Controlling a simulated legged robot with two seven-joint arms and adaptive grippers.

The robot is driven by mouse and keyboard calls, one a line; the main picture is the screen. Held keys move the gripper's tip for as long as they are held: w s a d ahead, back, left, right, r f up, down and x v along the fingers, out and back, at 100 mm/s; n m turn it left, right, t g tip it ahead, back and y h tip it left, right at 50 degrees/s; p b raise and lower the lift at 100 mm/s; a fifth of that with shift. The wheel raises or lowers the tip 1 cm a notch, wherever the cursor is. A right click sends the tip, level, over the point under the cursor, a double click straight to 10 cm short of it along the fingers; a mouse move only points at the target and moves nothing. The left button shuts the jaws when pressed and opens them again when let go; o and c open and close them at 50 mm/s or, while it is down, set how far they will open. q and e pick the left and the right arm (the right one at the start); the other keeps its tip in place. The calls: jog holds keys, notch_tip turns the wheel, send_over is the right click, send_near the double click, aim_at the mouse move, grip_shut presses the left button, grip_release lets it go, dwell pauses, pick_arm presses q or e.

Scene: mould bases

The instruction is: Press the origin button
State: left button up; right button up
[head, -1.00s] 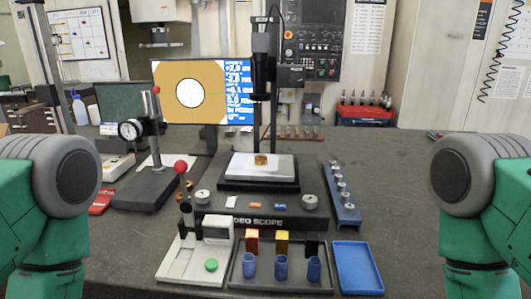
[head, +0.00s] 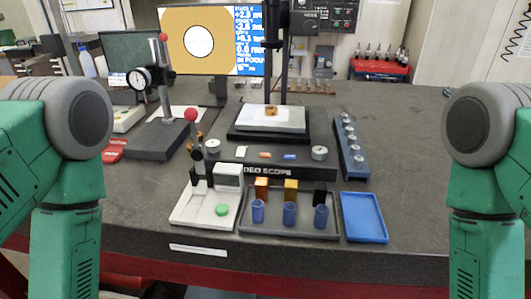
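The video scope (head: 232,171) stands in the middle of the table, with a small brass part (head: 271,111) on its stage. Its front panel has a white button (head: 240,151), an orange button (head: 265,155) and a blue button (head: 290,156) between two knobs. A green round button (head: 222,210) sits on a white gauge stand (head: 190,208) in front. No label that reads origin is legible on any of them. Only my upper arm links show at the left and right edges; neither gripper is in view.
A grey tray (head: 290,228) with several blocks and blue cups is in front of the scope. A blue tray (head: 364,217) is right of it. A dial gauge stand (head: 163,130) is at left, a monitor (head: 212,40) behind. The table is clear at right.

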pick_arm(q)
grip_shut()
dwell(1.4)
